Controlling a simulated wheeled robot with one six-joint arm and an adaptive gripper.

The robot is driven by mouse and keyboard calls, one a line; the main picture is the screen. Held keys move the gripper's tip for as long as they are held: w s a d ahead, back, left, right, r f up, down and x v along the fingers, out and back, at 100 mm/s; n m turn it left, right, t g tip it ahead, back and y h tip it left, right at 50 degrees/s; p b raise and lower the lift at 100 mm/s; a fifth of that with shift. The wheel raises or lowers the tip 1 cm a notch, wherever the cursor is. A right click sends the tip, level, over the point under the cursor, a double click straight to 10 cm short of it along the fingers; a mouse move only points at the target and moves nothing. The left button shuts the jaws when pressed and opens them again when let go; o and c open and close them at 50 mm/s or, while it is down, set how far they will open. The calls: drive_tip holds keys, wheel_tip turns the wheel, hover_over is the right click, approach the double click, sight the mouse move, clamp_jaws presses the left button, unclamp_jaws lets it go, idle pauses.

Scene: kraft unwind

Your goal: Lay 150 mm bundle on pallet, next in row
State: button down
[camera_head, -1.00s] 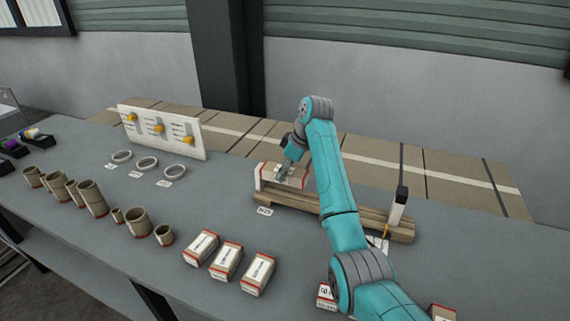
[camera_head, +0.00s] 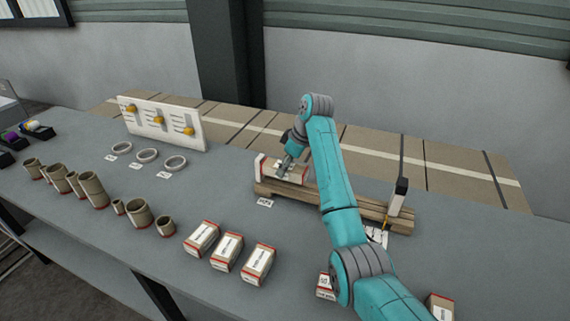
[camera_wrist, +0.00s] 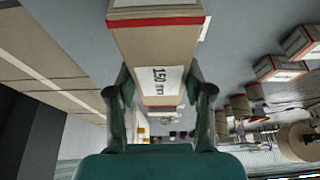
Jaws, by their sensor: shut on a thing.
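My gripper (camera_head: 285,168) is shut on a kraft bundle (camera_head: 292,175) at the left end of the wooden pallet (camera_head: 340,206). In the wrist view my gripper (camera_wrist: 160,105) has one finger on each side of the bundle (camera_wrist: 158,50). Its label reads 150 mm and red bands cross it. The bundle is at or just above the pallet boards; contact cannot be made out. A pale end with red edging shows at its left, and I cannot tell if it is another bundle. My arm hides part of the pallet.
A white post with a black top (camera_head: 398,197) stands at the pallet's right end. Bundles (camera_head: 228,252) stand in a row on the grey table at the front. Brown tubes (camera_head: 91,190), rings (camera_head: 147,156) and a white panel with yellow knobs (camera_head: 160,122) are at the left.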

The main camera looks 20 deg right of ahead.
sight(290, 167)
drive_tip(key=shift+d+f, duration=0.1)
drive_tip(key=shift+f, duration=1.7)
drive_tip(key=shift+f, duration=0.2)
drive_tip(key=shift+c, duration=1.9)
unclamp_jaws()
drive_tip(key=v, duration=0.7)
drive_tip(key=shift+r, duration=0.25)
drive_tip(key=shift+s, duration=0.1)
